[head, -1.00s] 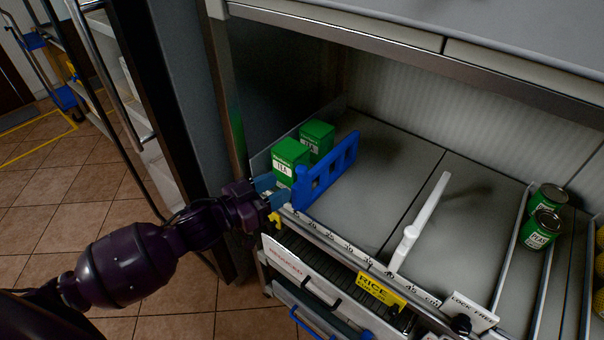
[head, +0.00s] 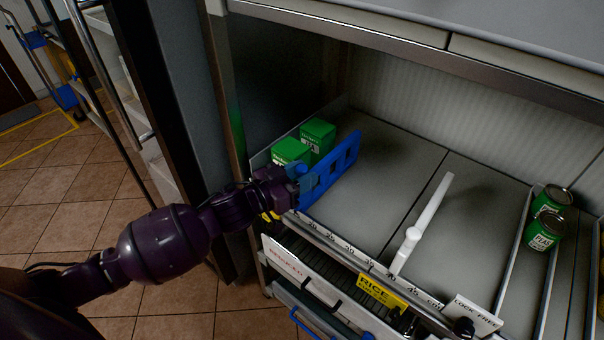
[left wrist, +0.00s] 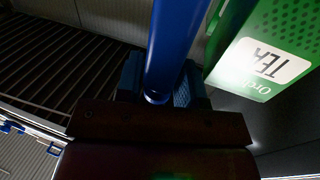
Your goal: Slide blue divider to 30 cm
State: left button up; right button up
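The blue divider (head: 330,174) stands upright on the shelf, its front end left of the 20 mark on the scale strip (head: 348,249). Green tea boxes (head: 290,151) stand just left of it. My left gripper (head: 298,172) is at the divider's front end. In the left wrist view the divider (left wrist: 172,45) runs between the two blue fingers (left wrist: 160,88). One textured inner pad shows beside it, so the fingers look open around it; contact is unclear. My right gripper is not in view.
A white divider (head: 424,222) stands right of the middle, near the 40 mark. The shelf floor between the dividers is clear. Green pea cans (head: 544,229) stand at the right. A yellow RICE tag (head: 381,293) hangs on the front edge.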

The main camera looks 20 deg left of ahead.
pick_arm(q)
grip_shut()
jog(key=shift+s+d, duration=0.15)
jog(key=shift+d, duration=0.2)
jog(key=s+d+p, duration=0.3)
jog(key=s+d, duration=0.2)
jog(key=d, duration=0.8)
jog(key=shift+d, duration=0.25)
jog(key=shift+o, duration=1.2)
grip_release()
jog(key=shift+o, duration=0.2)
